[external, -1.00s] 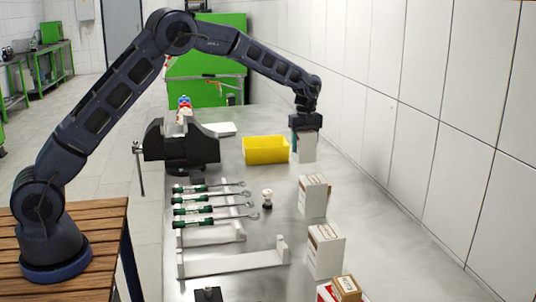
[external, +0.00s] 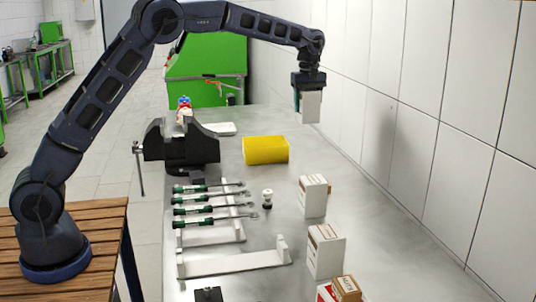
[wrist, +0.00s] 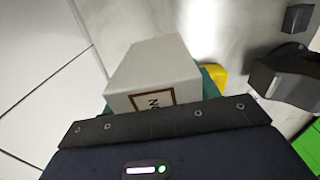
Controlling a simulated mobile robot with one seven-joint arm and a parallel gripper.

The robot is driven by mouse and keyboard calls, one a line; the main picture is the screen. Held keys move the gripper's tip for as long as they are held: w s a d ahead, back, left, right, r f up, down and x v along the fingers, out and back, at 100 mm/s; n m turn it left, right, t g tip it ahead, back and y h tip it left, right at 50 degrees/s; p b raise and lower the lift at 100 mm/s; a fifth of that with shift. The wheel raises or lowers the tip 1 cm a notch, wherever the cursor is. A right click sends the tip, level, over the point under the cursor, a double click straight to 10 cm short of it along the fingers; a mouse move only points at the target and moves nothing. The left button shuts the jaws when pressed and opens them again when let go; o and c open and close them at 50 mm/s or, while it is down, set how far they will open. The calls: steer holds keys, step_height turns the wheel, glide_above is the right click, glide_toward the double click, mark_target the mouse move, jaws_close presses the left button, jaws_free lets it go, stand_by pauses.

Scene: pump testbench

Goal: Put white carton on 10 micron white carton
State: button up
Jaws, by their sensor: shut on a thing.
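My gripper (external: 309,90) is shut on a white carton (external: 311,107) and holds it upright, high above the far right part of the bench. The held carton (wrist: 152,72) also fills the middle of the wrist view, with a brown-framed label partly hidden by the gripper body. Two more white cartons with brown markings stand on the bench below and nearer the camera: one farther back (external: 313,197) and one nearer (external: 325,252). Their print is too small to read, so I cannot tell which is the 10 micron one.
A black vice (external: 182,145) stands at the left. A small brown box (external: 345,289) sits at the front edge of view. The tiled wall runs along the right.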

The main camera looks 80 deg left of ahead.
steer(key=s+d+r, duration=0.2)
steer(key=d+r, duration=0.1)
steer(key=d, duration=0.9)
steer(key=s+d+r, duration=0.1)
steer(key=d+r, duration=0.1)
steer(key=d, duration=1.1)
steer(key=s+d+r, duration=0.2)
steer(key=d+r, duration=0.1)
steer(key=d, duration=0.9)
glide_above(327, 232)
steer(key=shift+m, duration=0.4)
step_height(327, 232, down, 17)
steer(key=shift+f, duration=0.1)
steer(key=o, duration=1)
steer(key=shift+f, duration=0.1)
steer(key=shift+o, duration=0.5)
